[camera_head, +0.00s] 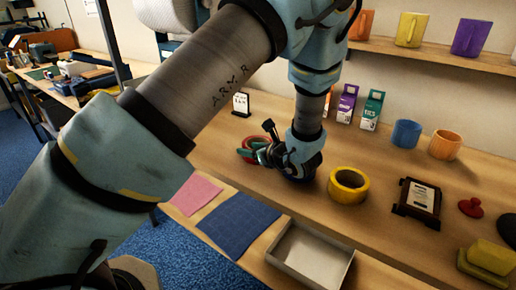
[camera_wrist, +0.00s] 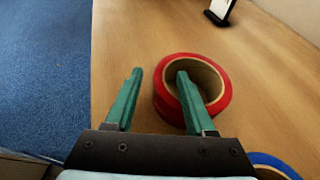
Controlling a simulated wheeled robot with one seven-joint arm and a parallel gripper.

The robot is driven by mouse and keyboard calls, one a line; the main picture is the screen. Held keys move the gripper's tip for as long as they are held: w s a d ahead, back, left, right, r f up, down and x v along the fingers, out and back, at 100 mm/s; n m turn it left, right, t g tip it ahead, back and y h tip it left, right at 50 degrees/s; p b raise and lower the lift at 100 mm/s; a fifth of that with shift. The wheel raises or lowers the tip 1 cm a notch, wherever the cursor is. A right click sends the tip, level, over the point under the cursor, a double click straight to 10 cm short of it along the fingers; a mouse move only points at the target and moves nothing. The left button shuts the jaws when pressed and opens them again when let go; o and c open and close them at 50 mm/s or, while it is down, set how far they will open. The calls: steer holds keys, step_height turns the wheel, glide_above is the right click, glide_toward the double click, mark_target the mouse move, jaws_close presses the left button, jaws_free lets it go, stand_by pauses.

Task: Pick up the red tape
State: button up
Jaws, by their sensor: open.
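The red tape (camera_wrist: 226,93) is a roll lying flat on the wooden table, seen in the wrist view. In the head view only part of the red tape (camera_head: 247,142) shows behind my gripper. My gripper (camera_wrist: 160,75) is open, with green fingers spread around the near left side of the roll's wall. In the wrist view the right finger reaches over or into the roll's hole, and the left finger is outside it, over the table. My gripper (camera_head: 257,152) also shows low over the table in the head view. Whether the fingers touch the tape I cannot tell.
A blue roll (camera_wrist: 272,162) lies at the bottom right of the wrist view. A yellow roll (camera_head: 348,186) stands right of my gripper. A framed plaque (camera_head: 417,199), small cartons (camera_head: 372,110) and cups (camera_head: 406,134) are further right. A small sign (camera_head: 241,104) stands behind.

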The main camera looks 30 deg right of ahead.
steer(key=shift+c, duration=0.2)
jaws_close()
steer(key=shift+s+f, duration=0.1)
